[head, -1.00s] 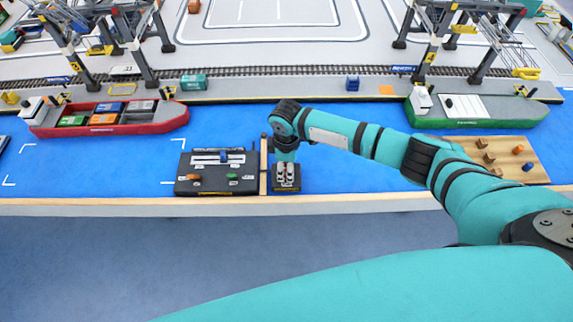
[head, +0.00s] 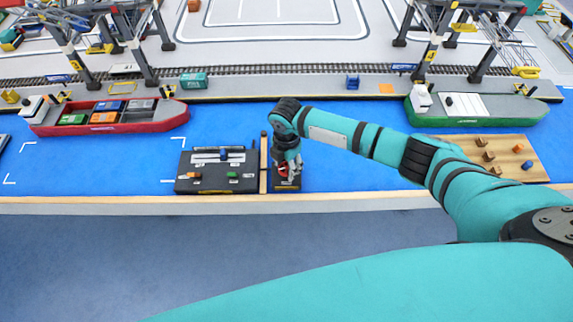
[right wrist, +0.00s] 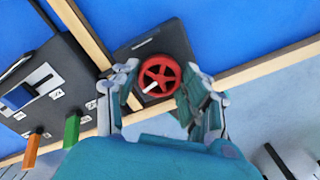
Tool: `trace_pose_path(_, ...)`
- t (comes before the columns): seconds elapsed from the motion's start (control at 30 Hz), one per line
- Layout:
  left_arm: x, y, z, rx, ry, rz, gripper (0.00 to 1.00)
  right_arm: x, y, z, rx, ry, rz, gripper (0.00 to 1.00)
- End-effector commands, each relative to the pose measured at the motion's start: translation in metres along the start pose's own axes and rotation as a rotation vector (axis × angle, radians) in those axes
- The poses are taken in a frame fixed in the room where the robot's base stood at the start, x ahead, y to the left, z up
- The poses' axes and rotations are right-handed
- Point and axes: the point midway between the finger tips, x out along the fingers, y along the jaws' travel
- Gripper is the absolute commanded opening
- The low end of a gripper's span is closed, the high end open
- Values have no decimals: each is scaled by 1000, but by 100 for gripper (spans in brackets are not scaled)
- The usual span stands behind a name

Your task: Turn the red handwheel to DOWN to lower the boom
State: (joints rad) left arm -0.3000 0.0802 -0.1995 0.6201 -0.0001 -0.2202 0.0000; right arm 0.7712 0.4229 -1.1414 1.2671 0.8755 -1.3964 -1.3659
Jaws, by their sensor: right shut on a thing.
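The red handwheel (right wrist: 159,75) is a spoked wheel on a small dark box (right wrist: 172,40), seen from above in the right wrist view. A white mark shows at its lower left. In the head view only a bit of its red (head: 283,170) shows beneath my right gripper (head: 288,167). The two fingers of my right gripper (right wrist: 160,79) stand on either side of the wheel, shut on its rim. I cannot read a DOWN label; the box's front is partly hidden by the hand. My left gripper is not in view.
A dark control panel (head: 205,184) with orange, green and blue handles stands left of the box, past a wooden strip (head: 263,165). A wooden board with small pegs (head: 505,145) lies at the right. Red and green ships and cranes stand farther back.

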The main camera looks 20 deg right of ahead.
Motion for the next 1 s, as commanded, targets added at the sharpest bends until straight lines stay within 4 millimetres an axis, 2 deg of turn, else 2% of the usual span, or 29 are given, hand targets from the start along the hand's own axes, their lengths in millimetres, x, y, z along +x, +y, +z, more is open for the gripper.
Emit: trace_pose_path(1.0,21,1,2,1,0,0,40,0,2,0,-961,-2,4,12)
